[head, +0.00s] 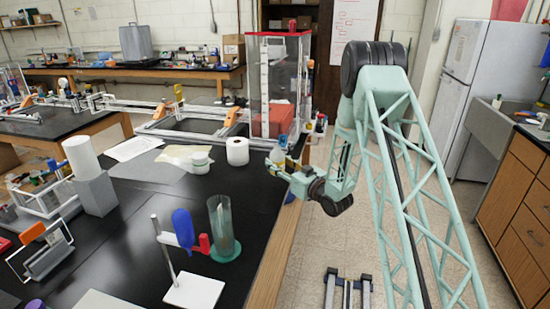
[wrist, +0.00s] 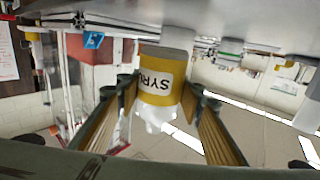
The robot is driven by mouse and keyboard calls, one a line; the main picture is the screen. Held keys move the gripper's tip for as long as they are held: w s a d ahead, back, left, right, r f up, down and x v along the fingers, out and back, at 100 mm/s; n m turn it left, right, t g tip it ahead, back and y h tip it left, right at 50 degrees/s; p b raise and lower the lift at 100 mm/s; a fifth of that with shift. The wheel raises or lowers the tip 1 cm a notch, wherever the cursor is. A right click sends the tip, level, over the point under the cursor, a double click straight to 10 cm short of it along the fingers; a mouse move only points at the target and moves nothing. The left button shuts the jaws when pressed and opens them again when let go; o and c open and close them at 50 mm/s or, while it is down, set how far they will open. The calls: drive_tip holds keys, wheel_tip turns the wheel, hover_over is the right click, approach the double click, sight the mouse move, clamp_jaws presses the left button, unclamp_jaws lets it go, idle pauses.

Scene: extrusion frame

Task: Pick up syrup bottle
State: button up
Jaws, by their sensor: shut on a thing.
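The syrup bottle (wrist: 157,92) has a yellow label band with dark letters on white, and a pale end. In the wrist view it stands between the two fingers of my gripper (wrist: 162,97), which is shut on it. The lettering appears upside down there, with the pale end pointing down in the picture. In the head view my gripper (head: 277,163) is at the right edge of the black bench; the bottle is too small and covered there to make out clearly. I cannot tell whether the bottle touches the bench.
A clear-walled cabinet (head: 278,70) with a red box stands just behind my gripper. A stand with a blue flask (head: 183,229) and a green-based cylinder (head: 222,225) are nearer.

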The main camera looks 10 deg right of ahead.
sight(277, 159)
drive_tip(key=shift+s+r, duration=0.15)
drive_tip(key=shift+s, duration=1.45)
drive_tip(key=shift+w+a+r+m+t+h, duration=0.1)
drive_tip(key=shift+a+r+m+t+h, duration=0.2)
drive_tip(key=shift+r, duration=0.4)
drive_tip(key=shift+r+m+t+h, duration=0.1)
drive_tip(key=shift+r+m+h, duration=0.2)
drive_tip(key=shift+r+h, duration=0.3)
drive_tip(key=s+r+m+t+h, duration=0.1)
drive_tip(key=s+r+m+h, duration=0.2)
drive_tip(key=r+h, duration=0.3)
drive_tip(key=shift+s+d+r+m, duration=0.3)
drive_tip(key=shift+s+r+m, duration=0.1)
drive_tip(key=shift+m, duration=0.1)
drive_tip(key=shift+s, duration=0.1)
